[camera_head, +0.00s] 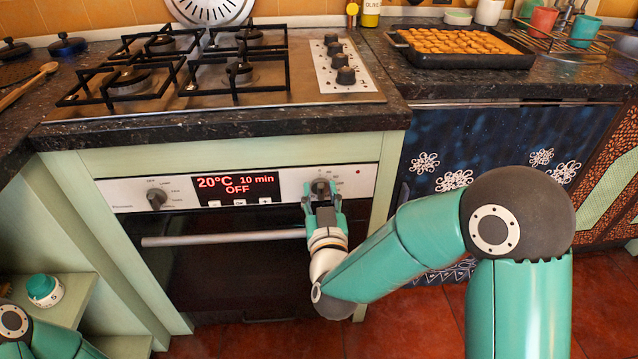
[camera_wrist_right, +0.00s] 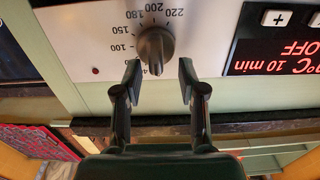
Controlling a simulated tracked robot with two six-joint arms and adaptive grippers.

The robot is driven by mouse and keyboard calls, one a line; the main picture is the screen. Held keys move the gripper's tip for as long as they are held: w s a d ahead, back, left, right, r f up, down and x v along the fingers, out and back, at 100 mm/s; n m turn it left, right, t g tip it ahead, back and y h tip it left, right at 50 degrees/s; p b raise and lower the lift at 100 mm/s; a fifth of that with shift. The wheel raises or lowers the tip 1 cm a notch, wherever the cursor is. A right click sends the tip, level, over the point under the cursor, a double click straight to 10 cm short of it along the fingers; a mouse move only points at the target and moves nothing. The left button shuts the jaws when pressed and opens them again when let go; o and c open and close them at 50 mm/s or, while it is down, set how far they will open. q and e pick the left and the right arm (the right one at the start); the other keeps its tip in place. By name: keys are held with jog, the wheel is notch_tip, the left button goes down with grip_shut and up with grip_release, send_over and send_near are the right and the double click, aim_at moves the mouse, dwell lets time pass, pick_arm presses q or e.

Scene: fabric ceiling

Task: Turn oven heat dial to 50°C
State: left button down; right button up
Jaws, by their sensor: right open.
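The oven's heat dial (camera_head: 320,186) is a dark round knob at the right of the control panel. In the right wrist view, the heat dial (camera_wrist_right: 155,44) appears upside down, with numbers such as 100, 150, 180, 200 and 220 around it. The display (camera_head: 238,187) reads 20°C, 10 min, OFF. My right gripper (camera_head: 322,191) is at the dial, fingers pointing toward the panel. In the wrist view, the right gripper (camera_wrist_right: 159,76) is open, its fingertips either side of the knob's lower end with gaps showing. My left gripper is out of view; part of my left arm shows bottom left.
A second dial (camera_head: 156,198) is at the panel's left, and buttons (camera_head: 239,202) sit under the display. The oven handle (camera_head: 225,238) runs below the panel, close to my right gripper. The gas hob (camera_head: 205,100) and a tray of baked pieces (camera_head: 462,58) are on the counter.

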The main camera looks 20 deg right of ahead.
jog(key=shift+d, duration=0.2)
grip_shut()
jog(key=shift+d, duration=0.1)
jog(key=shift+f+m+b, duration=0.2)
jog(key=shift+m+b, duration=0.5)
jog(key=shift+b, duration=0.45)
jog(key=m+b, duration=0.2)
jog(key=b, duration=0.1)
jog(key=m+b, duration=0.3)
jog(key=b, duration=0.1)
jog(key=d+m+b, duration=0.1)
jog(key=m+b, duration=0.2)
jog(key=shift+s+f+b, duration=0.15)
jog(key=shift+f+b, duration=0.25)
jog(key=shift+d+m+b, duration=0.2)
jog(key=shift+m+b, duration=0.9)
jog(key=shift+m, duration=0.2)
